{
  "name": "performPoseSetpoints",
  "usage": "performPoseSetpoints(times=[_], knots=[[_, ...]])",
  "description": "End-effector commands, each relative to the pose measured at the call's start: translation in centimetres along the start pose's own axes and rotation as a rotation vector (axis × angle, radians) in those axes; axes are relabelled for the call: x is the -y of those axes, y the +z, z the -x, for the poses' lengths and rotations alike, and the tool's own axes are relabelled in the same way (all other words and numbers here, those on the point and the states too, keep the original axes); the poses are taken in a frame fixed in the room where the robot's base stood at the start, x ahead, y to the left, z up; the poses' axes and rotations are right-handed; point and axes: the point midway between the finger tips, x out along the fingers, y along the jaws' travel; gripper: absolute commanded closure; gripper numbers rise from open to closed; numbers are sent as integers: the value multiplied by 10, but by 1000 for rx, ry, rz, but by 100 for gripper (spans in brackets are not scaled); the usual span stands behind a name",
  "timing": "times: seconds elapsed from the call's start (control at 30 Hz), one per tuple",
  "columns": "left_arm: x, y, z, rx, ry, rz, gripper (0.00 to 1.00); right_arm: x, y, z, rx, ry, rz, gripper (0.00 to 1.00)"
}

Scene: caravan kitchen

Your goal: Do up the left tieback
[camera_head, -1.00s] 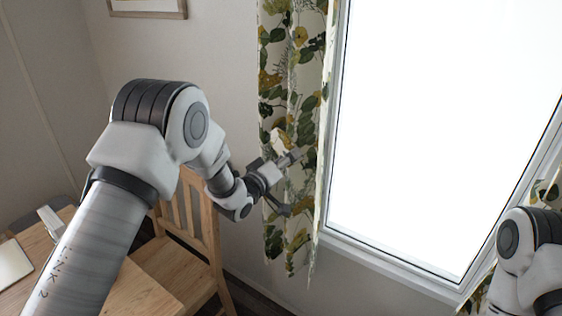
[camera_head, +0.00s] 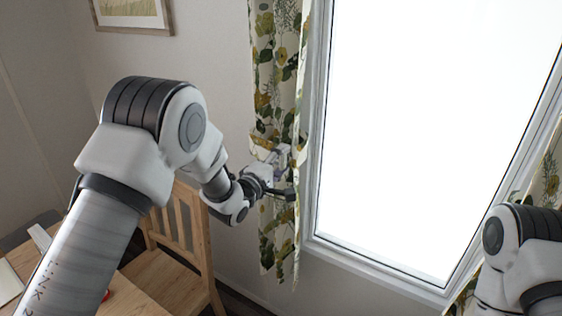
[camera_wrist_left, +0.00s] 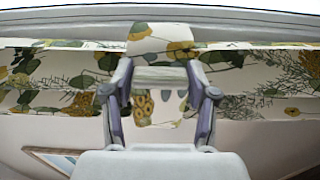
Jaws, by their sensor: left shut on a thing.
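The left curtain (camera_head: 275,60), white with green and yellow leaves, hangs beside the window's left edge. My left gripper (camera_head: 284,173) is at its lower half, with its fingers against the cloth. In the left wrist view, the curtain (camera_wrist_left: 60,68) runs across the picture behind the fingers. There my left gripper (camera_wrist_left: 160,77) is shut on a short strip of the same patterned cloth, the left tieback (camera_wrist_left: 160,45), which sticks out past the fingertips. Its fastening cannot be made out. My right arm shows at the lower right, but its gripper is out of frame.
The bright window (camera_head: 420,130) and its frame stand right of the curtain. A wooden chair (camera_head: 180,255) and a table (camera_head: 130,295) are below my left arm. A framed picture (camera_head: 135,12) hangs on the wall. Another curtain (camera_head: 545,180) shows at the far right.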

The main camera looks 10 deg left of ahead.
Motion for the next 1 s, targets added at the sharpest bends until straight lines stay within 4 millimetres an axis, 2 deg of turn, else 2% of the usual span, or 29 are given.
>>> performPoseSetpoints(times=[0.57,0.6,0.63,1.0], knots=[[-4,-1,0,-3,3,40,100,0,0,2,0,0,0,52],[-4,-1,0,-3,3,40,32,0,0,2,0,0,0,52],[-4,-1,0,-3,3,40,21,0,0,2,0,0,0,52],[-3,-1,3,-1,0,38,21,0,0,2,0,0,0,52]])
